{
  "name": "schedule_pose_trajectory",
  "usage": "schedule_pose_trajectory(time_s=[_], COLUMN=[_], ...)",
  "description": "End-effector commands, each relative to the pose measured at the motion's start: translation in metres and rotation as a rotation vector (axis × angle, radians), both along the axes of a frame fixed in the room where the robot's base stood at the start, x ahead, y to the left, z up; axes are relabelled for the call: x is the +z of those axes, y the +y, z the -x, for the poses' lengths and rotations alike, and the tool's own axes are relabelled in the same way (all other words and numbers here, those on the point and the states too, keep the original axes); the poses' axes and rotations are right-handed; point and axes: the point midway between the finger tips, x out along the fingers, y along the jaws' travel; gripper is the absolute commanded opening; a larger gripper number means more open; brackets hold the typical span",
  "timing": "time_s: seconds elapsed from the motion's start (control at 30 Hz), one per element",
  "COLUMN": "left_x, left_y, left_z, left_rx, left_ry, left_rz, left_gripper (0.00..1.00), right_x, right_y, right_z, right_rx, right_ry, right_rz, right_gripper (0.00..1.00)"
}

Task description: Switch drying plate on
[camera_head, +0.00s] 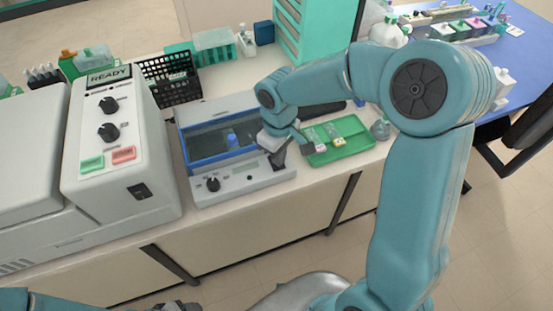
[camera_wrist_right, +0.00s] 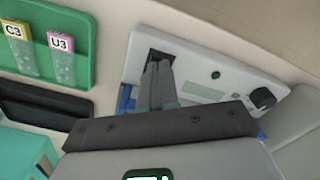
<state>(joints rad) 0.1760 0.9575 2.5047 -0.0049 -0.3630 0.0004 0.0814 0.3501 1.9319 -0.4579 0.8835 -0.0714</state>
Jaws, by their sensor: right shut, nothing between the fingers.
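The drying plate (camera_head: 235,184) is a grey unit with a blue-framed, clear-covered top and a sloped front panel. Its black knob (camera_head: 213,184) is at the panel's left; the knob also shows in the right wrist view (camera_wrist_right: 262,98). A small green indicator (camera_wrist_right: 216,75) sits between knob and a dark switch (camera_wrist_right: 158,56). My right gripper (camera_head: 279,160) is shut and empty, over the panel's right end. In the right wrist view its fingertips (camera_wrist_right: 159,72) overlap the switch; contact cannot be told. My left gripper (camera_head: 175,306) is mostly cut off at the bottom edge.
A green tray (camera_head: 350,153) with labelled slide holders lies right of the drying plate. A grey machine (camera_head: 150,165) reading READY stands to its left. A black basket (camera_head: 180,92) and teal rack (camera_head: 325,35) are behind. The bench front edge is close.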

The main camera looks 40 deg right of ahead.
Motion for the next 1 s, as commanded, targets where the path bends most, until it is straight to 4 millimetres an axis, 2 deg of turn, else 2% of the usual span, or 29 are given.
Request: schedule_pose_trajectory(time_s=[0.73,1.0], left_x=[-0.010,0.000], left_y=[0.000,0.000], left_z=[0.000,0.000], left_rx=[0.000,0.000], left_ry=[0.000,0.000], left_rz=[0.000,0.000], left_gripper=[0.58,0.58], right_x=[-0.012,0.000], right_y=[0.000,0.000], right_z=[0.000,0.000], right_rx=[0.000,0.000], right_ry=[0.000,0.001], right_rz=[0.000,-0.001], right_gripper=[0.00,0.00])
